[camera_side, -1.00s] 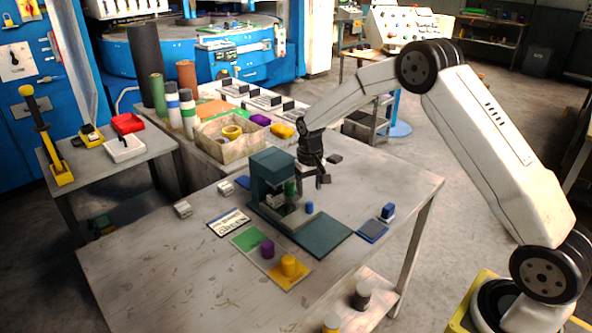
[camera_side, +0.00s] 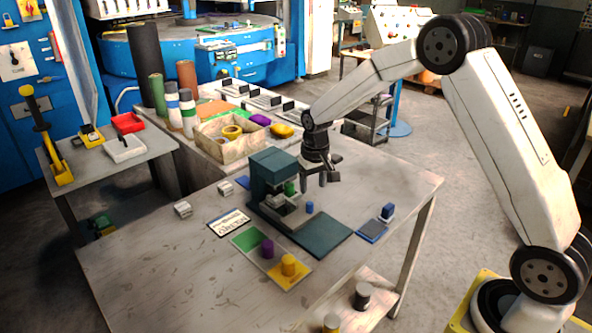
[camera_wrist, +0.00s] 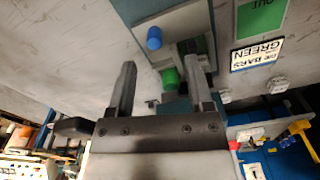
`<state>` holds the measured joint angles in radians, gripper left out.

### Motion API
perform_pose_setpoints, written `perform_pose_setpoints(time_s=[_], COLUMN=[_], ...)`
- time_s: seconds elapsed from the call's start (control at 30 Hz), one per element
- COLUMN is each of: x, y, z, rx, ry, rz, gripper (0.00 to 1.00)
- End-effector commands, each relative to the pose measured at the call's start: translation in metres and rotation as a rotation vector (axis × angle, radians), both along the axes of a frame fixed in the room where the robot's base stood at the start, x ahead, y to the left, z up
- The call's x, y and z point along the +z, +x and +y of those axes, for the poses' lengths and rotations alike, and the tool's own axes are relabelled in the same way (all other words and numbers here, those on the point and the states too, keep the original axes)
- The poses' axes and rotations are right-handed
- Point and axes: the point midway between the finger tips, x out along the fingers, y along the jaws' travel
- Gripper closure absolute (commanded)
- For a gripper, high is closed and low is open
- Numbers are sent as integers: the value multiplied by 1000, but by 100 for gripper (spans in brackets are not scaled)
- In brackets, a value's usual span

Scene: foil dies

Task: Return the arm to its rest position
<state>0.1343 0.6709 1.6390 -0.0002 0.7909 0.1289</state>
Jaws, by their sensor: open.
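My gripper (camera_side: 322,182) is open and empty. It hangs above the table (camera_side: 385,175), behind and right of the dark green press (camera_side: 268,165). In the wrist view its two fingers (camera_wrist: 163,72) stand apart with nothing held between them. A green die (camera_side: 290,187) sits in the press; it also shows in the wrist view (camera_wrist: 171,80). A small blue cylinder (camera_side: 309,207) stands at the front of the press, apart from my gripper, and shows in the wrist view (camera_wrist: 154,38).
A sign card (camera_side: 229,222) lies left.

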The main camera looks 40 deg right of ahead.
Motion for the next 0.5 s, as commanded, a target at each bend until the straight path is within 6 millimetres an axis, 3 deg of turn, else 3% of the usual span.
perform_pose_setpoints(time_s=[0.5], x=[31], y=[-107], z=[44], rx=[144], ry=[-16], rz=[-104], gripper=[34])
